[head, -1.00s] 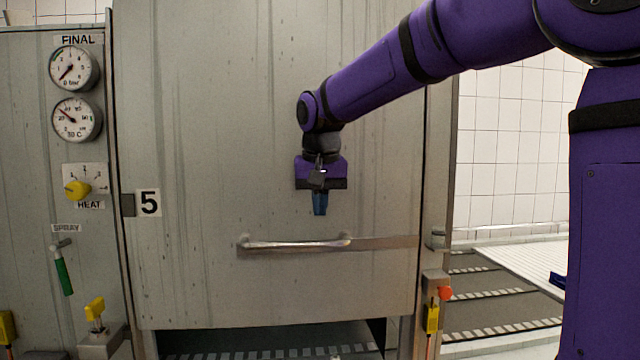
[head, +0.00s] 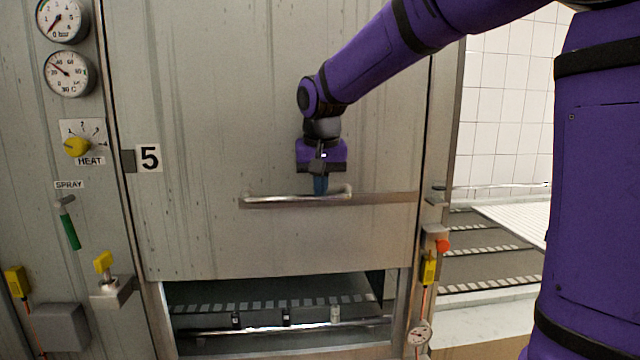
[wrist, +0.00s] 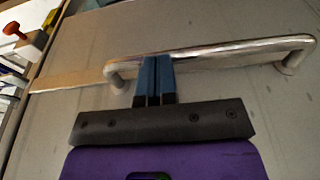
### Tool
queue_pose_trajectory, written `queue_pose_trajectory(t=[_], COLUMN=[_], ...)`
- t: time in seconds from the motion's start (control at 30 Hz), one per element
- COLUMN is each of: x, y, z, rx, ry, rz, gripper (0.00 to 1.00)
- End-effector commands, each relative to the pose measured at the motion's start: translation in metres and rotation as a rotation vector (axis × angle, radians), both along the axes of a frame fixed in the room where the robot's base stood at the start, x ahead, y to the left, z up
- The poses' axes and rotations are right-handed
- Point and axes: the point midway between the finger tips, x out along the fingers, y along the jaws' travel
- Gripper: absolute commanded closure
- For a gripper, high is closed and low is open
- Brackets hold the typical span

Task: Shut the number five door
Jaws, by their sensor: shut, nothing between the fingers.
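The number five door (head: 270,120) is a grey steel panel with a "5" plate (head: 149,158) at its left edge. Its lower edge hangs above a dark open gap (head: 270,295). A horizontal bar handle (head: 285,200) crosses its lower part; in the wrist view the bar (wrist: 225,53) runs just beyond my fingers. My gripper (head: 320,187) points down at the right part of the handle. Its blue fingers (wrist: 155,72) are shut and empty, and the tips overlap the bar in both views. I cannot tell whether they touch it.
Gauges (head: 67,73), a yellow HEAT knob (head: 77,147) and a green SPRAY lever (head: 70,232) are on the left panel.

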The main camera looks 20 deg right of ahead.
Motion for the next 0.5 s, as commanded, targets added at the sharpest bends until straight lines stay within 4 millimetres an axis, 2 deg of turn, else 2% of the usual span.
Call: queue_pose_trajectory(t=[0.17, 0.27, 0.5], x=[-0.002, -0.002, -0.003], y=[0.000, 0.000, 0.000], z=[-0.031, -0.057, -0.140], rx=[0.000, -0.001, -0.001], ry=[0.012, 0.015, 0.018], rz=[-0.001, 0.000, 0.001], gripper=[1.00, 1.00, 1.00])
